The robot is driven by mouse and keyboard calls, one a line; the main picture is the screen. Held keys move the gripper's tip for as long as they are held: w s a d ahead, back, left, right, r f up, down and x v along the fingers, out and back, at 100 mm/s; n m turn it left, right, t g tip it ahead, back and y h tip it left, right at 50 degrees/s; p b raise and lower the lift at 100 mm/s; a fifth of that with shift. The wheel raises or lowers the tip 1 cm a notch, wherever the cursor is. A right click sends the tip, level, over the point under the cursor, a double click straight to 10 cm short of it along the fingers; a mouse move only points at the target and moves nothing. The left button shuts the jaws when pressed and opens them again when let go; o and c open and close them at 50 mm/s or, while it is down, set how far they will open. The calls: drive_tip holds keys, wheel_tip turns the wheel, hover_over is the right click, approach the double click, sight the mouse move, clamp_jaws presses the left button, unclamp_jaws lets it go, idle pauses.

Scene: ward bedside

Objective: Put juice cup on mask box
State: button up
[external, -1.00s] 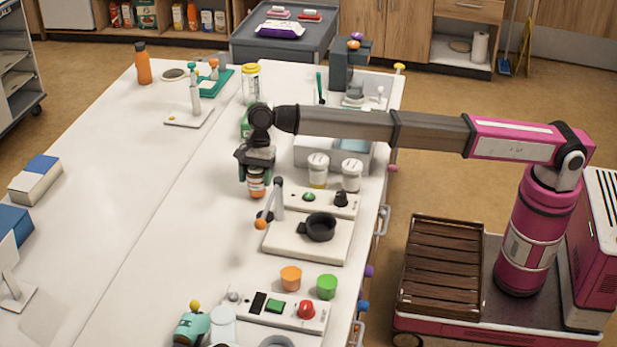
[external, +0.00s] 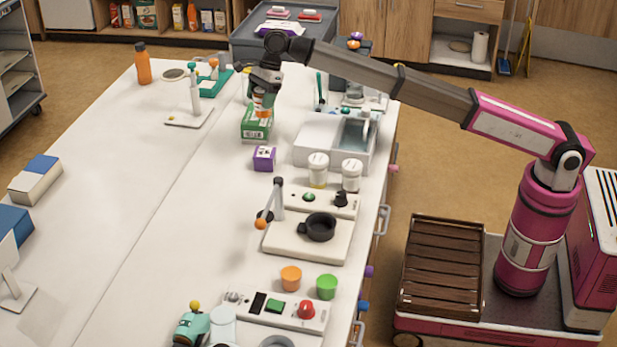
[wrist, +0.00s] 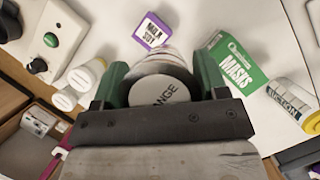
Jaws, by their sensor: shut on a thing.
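The juice cup (external: 263,103) is held upright in my gripper (external: 264,88), with an orange band showing below the fingers. In the wrist view the box (wrist: 235,65) is to the right of the cup, beside the right finger. I cannot tell the height gap between them.
A small purple and white box (external: 264,158) labelled milk (wrist: 152,28) stands near the mask box. Two white-lidded jars (external: 318,170) and a grey-white basin (external: 318,140) are to the right. The counter's left is mostly clear.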

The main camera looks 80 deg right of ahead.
drive_tip(key=d+r+m, duration=0.2)
drive_tip(key=d, duration=0.4)
drive_tip(key=shift+t, duration=0.3)
drive_tip(key=shift+w+d+f, duration=1.2)
drive_tip(key=shift+d+f, duration=0.25)
drive_tip(key=shift+f, duration=0.4)
drive_tip(key=shift+w+d+f, duration=1.2)
drive_tip(key=shift+d+f, duration=0.25)
drive_tip(key=shift+f, duration=0.4)
drive_tip(key=shift+w+d+f, duration=1.2)
drive_tip(key=shift+d+f, duration=0.25)
drive_tip(key=shift+f, duration=0.4)
drive_tip(key=o, duration=1)
drive_tip(key=shift+f, duration=0.1)
drive_tip(key=v, duration=1.2)
drive_tip(key=shift+a+r, duration=0.2)
drive_tip(key=shift+a, duration=0.05)
